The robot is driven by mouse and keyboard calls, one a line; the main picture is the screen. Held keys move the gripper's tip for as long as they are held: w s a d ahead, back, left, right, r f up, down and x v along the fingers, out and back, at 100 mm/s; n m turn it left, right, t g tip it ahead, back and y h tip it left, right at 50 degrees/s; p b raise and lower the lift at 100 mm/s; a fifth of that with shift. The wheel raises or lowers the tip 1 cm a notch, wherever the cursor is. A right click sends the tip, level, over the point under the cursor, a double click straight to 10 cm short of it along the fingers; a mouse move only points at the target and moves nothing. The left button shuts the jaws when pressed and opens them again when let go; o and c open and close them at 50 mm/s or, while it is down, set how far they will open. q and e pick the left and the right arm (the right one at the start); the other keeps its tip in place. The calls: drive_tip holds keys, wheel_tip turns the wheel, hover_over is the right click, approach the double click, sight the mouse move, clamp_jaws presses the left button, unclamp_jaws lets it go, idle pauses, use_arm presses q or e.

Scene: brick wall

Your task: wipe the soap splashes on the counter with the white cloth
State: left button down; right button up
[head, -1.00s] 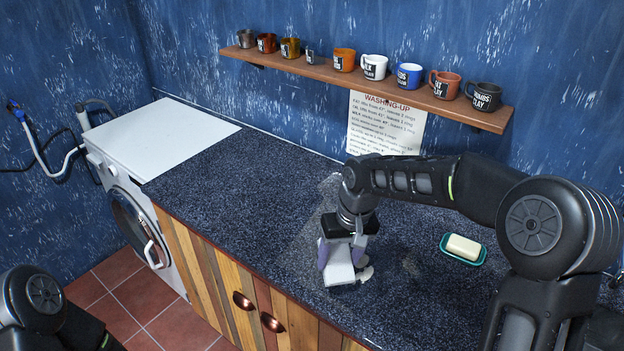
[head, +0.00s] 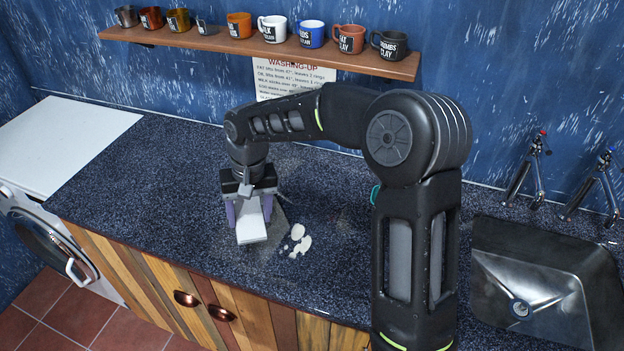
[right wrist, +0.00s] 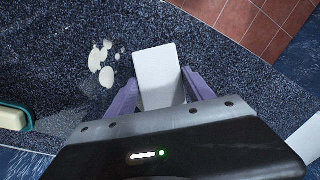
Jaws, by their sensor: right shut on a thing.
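The white cloth (head: 251,226) looks like a folded block between the purple-grey fingers of my right gripper (head: 249,212), which is shut on it. The cloth is at the counter surface; I cannot tell whether it touches. It also shows in the right wrist view (right wrist: 158,78), between the fingers. Whitish soap splashes (head: 299,240) lie just right of the cloth on the dark speckled counter (head: 150,185); in the right wrist view the splashes (right wrist: 97,58) are left of it. A paler smear (head: 280,216) shows beside the gripper. My left gripper is not in view.
A sink (head: 520,290) with two taps is at the right. A teal soap dish (right wrist: 20,120) with a bar of soap is on the counter, mostly behind my arm in the head view. A shelf (head: 330,62) of mugs hangs above. A washing machine (head: 45,225) stands left.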

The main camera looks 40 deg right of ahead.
drive_tip(key=s+d+r+m+t+y+p, duration=0.1)
drive_tip(key=s+d+r+m, duration=0.1)
drive_tip(key=d+m, duration=0.5)
drive_tip(key=s+d+r+m+t+y, duration=0.1)
drive_tip(key=d+m, duration=0.6)
drive_tip(key=m, duration=0.7)
drive_tip(key=shift+s+d+r+y+p, duration=0.35)
drive_tip(key=shift+r+y+p, duration=0.05)
drive_tip(key=shift+r, duration=0.5)
wheel_tip(320, 180, down, 5)
drive_tip(key=b, duration=0.4)
drive_tip(key=shift+b, duration=0.4)
